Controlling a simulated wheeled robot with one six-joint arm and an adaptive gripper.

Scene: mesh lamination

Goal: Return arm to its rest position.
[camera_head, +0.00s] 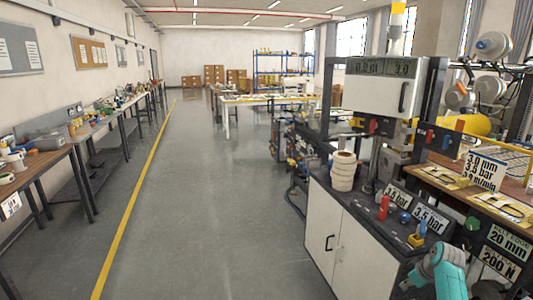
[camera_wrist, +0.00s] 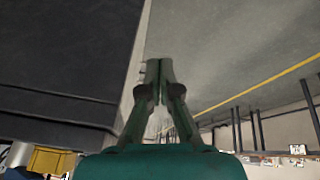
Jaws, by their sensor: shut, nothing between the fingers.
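My gripper (camera_wrist: 160,70) shows in the wrist view with its two dark green fingers together at the tips and nothing between them. It hangs free, with the pale cabinet side and the grey floor behind it. In the head view a teal part of my arm (camera_head: 450,270) shows at the lower right, in front of the cabinet's near end. The gripper's fingers cannot be made out there.
Long benches (camera_head: 85,135) line the left wall. The floor (camera_head: 190,200) between, with its yellow line (camera_head: 130,210), is clear.

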